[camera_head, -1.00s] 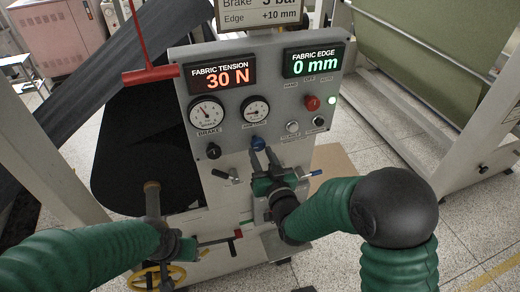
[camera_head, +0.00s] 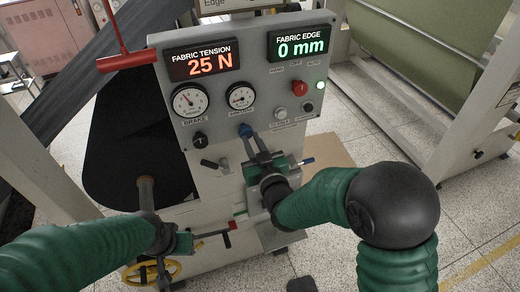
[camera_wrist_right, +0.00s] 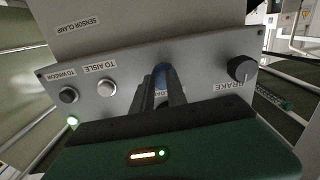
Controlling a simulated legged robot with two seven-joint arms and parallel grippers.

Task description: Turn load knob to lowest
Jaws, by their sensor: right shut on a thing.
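The blue load knob (camera_head: 245,131) sits on the grey control panel (camera_head: 300,128), below the right-hand gauge. My right gripper (camera_head: 255,142) is shut on the knob from the front. In the right wrist view, its fingers (camera_wrist_right: 163,93) close around the blue knob (camera_wrist_right: 162,71) and partly cover the label behind. The fabric tension display (camera_head: 203,60) reads 25 N. My left gripper (camera_head: 168,242) is low at the left, away from the knob; its fingers are not clear.
The black brake knob (camera_head: 199,140) is left of the blue knob. A red knob (camera_head: 299,88), a lit green lamp (camera_head: 319,85) and small buttons are on the right. A red bar (camera_head: 127,62) hangs at the panel's upper left. A yellow handwheel (camera_head: 152,272) is low at the left.

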